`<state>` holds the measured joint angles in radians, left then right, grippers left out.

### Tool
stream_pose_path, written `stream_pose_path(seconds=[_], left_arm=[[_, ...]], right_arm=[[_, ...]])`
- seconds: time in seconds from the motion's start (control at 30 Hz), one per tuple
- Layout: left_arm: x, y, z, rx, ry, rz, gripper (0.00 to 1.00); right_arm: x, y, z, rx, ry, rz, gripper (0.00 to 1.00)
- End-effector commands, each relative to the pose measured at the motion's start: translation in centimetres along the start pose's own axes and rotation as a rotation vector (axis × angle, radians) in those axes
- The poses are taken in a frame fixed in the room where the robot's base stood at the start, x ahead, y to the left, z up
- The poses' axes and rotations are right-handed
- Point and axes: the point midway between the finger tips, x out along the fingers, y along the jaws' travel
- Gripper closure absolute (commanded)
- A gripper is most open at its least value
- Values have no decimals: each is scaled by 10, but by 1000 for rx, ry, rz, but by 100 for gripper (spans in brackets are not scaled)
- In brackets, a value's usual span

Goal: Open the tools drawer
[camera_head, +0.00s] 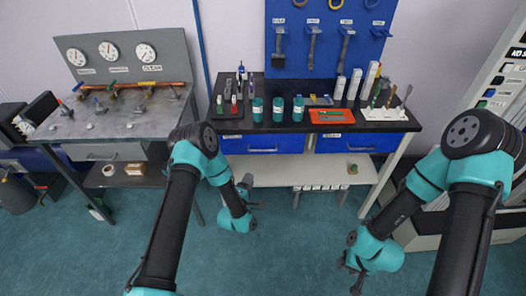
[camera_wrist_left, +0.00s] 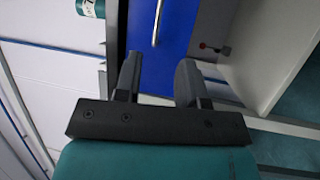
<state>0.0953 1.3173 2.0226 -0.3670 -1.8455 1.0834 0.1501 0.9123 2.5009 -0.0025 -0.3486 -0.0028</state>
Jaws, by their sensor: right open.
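The workbench has two blue drawer fronts under its black top, a left one (camera_head: 240,144) and a right one (camera_head: 335,143). Both look closed, and I cannot read which is the tools drawer. My left gripper (camera_head: 254,194) is open and empty, low in front of the bench, below the left drawer. In the left wrist view its two fingers (camera_wrist_left: 160,82) are apart, facing a blue drawer front (camera_wrist_left: 178,45) with a light bar handle (camera_wrist_left: 157,22). The handle is beyond the fingertips, not between them. My right gripper (camera_head: 355,280) is open, low at the right, away from the drawers.
A pale lower shelf (camera_head: 290,170) is under the drawers. A grey gauge bench (camera_head: 120,118) stands left. The floor between my arms is clear.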

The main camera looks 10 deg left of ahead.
Motion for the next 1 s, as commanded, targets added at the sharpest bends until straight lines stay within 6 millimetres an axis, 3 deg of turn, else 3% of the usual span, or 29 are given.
stream_pose_path(seconds=[1.0], left_arm=[[156,0,0,1,1,1,63]], right_arm=[[0,0,0,0,0,0,57]])
